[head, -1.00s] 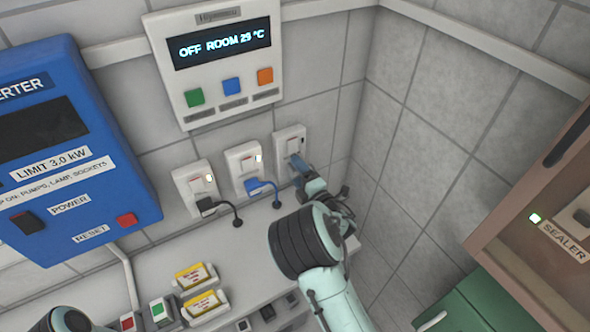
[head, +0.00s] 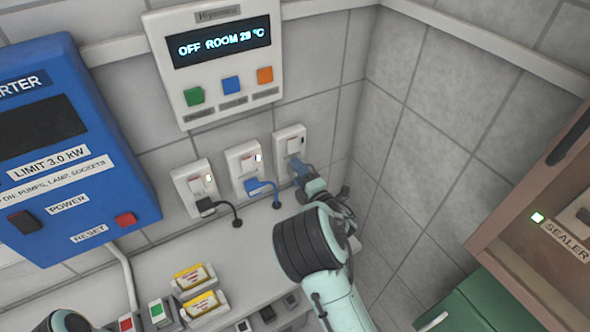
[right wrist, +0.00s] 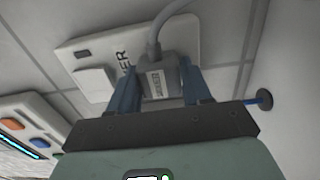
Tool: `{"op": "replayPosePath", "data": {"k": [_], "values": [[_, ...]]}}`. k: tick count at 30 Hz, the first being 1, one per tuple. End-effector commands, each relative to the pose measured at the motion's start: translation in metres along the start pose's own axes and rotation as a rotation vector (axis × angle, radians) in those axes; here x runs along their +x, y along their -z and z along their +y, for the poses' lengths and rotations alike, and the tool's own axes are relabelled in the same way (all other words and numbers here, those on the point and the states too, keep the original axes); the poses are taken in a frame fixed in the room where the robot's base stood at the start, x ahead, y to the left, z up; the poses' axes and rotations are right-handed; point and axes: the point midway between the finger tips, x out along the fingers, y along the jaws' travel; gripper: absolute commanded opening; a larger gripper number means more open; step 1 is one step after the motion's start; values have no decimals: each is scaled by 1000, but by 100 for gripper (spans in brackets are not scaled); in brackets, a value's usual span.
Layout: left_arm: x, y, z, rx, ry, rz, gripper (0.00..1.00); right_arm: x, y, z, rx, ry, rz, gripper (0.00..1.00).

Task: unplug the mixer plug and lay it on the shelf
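The mixer plug (right wrist: 157,78) is a grey plug with a small label and a grey cord curving up from it in the right wrist view. My right gripper (right wrist: 160,80) has its blue fingers closed on both sides of it. In the head view, my right gripper (head: 298,166) is just in front of the rightmost wall socket (head: 289,140) and hides the plug. The plug overlaps the socket plate (right wrist: 105,55) in the wrist view; I cannot tell whether its pins are still in. The shelf (head: 250,262) is the pale surface below the sockets. My left gripper is out of view.
A black plug (head: 205,205) and a blue plug (head: 257,186) sit in the two sockets to the left. Yellow-labelled boxes (head: 200,303) and switches stand on the shelf. A brown cabinet (head: 510,240) is at the right. Some bare shelf lies below the sockets.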

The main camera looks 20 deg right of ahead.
Motion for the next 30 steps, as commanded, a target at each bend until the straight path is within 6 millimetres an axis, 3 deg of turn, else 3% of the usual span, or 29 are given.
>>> {"op": "replayPosePath", "data": {"k": [30], "values": [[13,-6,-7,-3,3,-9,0,-38,-1,0,-1,0,-2,0]]}}
